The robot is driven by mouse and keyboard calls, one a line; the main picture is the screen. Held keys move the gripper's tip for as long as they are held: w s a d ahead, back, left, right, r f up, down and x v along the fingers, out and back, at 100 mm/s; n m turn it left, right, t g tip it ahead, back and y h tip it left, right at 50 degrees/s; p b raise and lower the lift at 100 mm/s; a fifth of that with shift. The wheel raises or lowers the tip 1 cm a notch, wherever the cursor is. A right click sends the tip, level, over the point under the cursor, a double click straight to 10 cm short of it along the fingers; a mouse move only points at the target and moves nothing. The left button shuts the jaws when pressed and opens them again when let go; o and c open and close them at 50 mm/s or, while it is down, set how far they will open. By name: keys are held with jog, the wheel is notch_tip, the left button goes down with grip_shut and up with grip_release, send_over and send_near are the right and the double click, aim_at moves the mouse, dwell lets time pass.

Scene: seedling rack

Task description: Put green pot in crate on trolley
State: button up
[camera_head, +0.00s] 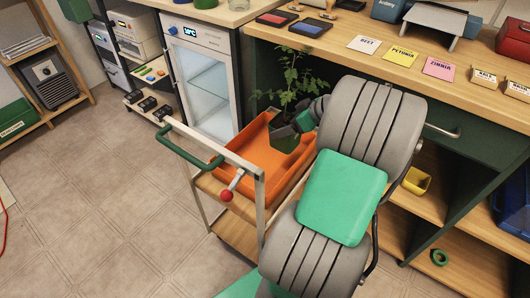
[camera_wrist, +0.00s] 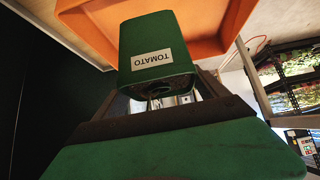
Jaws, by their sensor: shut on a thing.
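The green pot (camera_head: 285,140) holds a leafy seedling and appears over the orange crate on the trolley. It also shows upside down in the wrist view (camera_wrist: 150,32), with a white "TOMATO" label. My gripper (camera_head: 295,127) is shut on the pot, seen in the wrist view (camera_wrist: 162,104) with a finger on each side. The orange crate (camera_head: 247,160) sits on the trolley's top shelf; its inside fills the top of the wrist view (camera_wrist: 215,25). I cannot tell whether the pot touches the crate floor.
The trolley (camera_head: 206,184) has a green handle and a red knob. Behind it are a glass-door cabinet (camera_head: 204,85) and a wooden bench (camera_head: 335,50) with seed cards. A yellow pot (camera_head: 416,181) is on the lower shelf at right.

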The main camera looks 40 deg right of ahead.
notch_tip(320, 180, down, 10)
jog(key=b, duration=0.3)
jog(key=shift+r, duration=0.15)
jog(key=o, duration=2)
jog(key=shift+c, duration=0.2)
jog(key=shift+s+r, duration=0.15)
jog(key=shift+r, duration=0.15)
jog(key=p+v, duration=0.3)
jog(key=v, duration=0.8)
jog(key=shift+s+r, duration=0.2)
jog(key=shift+s, duration=0.05)
